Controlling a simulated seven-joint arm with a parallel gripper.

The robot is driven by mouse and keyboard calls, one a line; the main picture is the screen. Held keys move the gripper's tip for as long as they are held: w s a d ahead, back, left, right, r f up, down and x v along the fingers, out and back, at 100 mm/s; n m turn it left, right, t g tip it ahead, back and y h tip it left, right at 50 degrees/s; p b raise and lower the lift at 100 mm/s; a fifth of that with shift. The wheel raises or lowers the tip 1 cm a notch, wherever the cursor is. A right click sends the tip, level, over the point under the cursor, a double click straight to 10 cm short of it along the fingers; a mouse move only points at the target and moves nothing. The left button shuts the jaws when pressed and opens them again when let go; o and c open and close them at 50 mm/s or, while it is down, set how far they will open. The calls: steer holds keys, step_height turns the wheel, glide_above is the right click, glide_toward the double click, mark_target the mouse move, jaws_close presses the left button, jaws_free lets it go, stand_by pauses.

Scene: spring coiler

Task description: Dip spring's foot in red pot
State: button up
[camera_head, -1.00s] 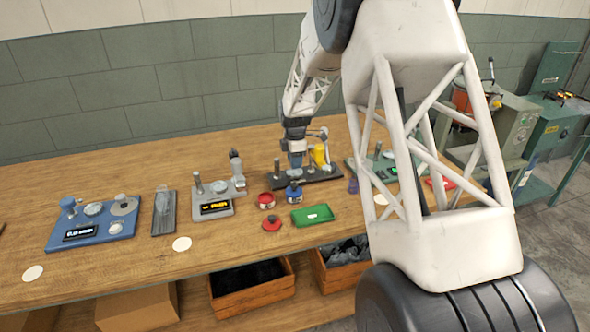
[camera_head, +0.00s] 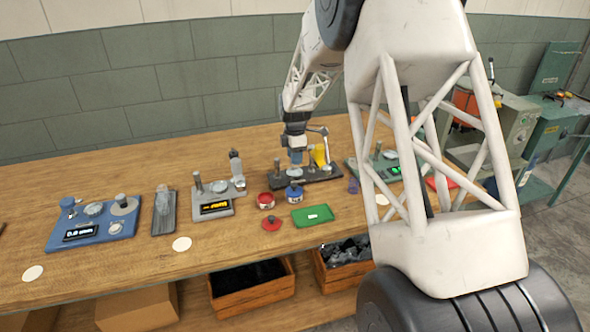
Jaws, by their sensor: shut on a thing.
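The red pot (camera_head: 265,201) stands open on the bench, with a pale spot in its mouth. Its red lid (camera_head: 271,224) lies just in front of it. My gripper (camera_head: 296,161) points down at the front of the dark fixture plate, behind and to the right of the red pot. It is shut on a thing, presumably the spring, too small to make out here. The spring's foot cannot be seen.
A blue pot (camera_head: 294,193) stands right of the red pot, close under my gripper. A green tray (camera_head: 313,215) lies in front. The dark fixture (camera_head: 322,172) has upright posts. A grey device (camera_head: 217,198) stands left.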

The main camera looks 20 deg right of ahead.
steer(key=shift+r, duration=0.75)
steer(key=shift+r, duration=0.1)
stand_by(0.3)
steer(key=shift+w+a+r+m, duration=1)
steer(key=shift+a+r+m, duration=3.65)
steer(key=shift+m, duration=2.65)
steer(key=s+a+f+n, duration=0.2)
steer(key=s+f+n, duration=0.1)
steer(key=s+n, duration=0.3)
steer(key=s+a+f+n, duration=0.1)
steer(key=s+f+n, duration=0.3)
steer(key=s+n, duration=0.2)
steer(key=n, duration=0.2)
steer(key=shift+s+a+n, duration=0.25)
steer(key=shift+a+n, duration=0.05)
steer(key=shift+a, duration=0.05)
